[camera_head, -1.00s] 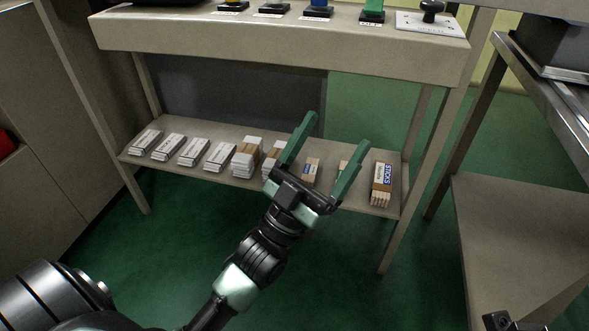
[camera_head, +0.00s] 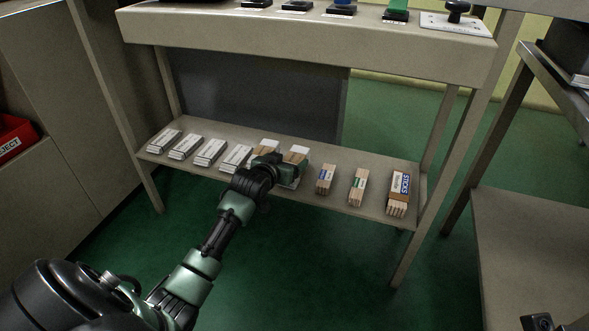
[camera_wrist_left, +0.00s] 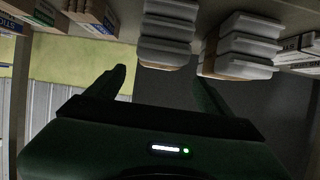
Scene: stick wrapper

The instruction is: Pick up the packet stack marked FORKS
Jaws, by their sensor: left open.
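Two stacks of white packets with brown bands stand side by side on the low shelf, a left stack (camera_head: 263,149) and a right stack (camera_head: 298,150). I cannot read FORKS on either. My left gripper (camera_head: 281,166) is in front of them in the head view, hiding part of both. In the left wrist view, the left gripper (camera_wrist_left: 160,80) is open and empty, its fingers pointing at the shelf. One stack (camera_wrist_left: 168,38) lies beyond the gap between the fingertips; another stack (camera_wrist_left: 241,45) is to its right.
Several white stacks (camera_head: 210,151) line the shelf's left. The counter (camera_head: 300,40) overhangs the shelf (camera_head: 375,211). A red REJECT bin (camera_head: 14,138) is far left.

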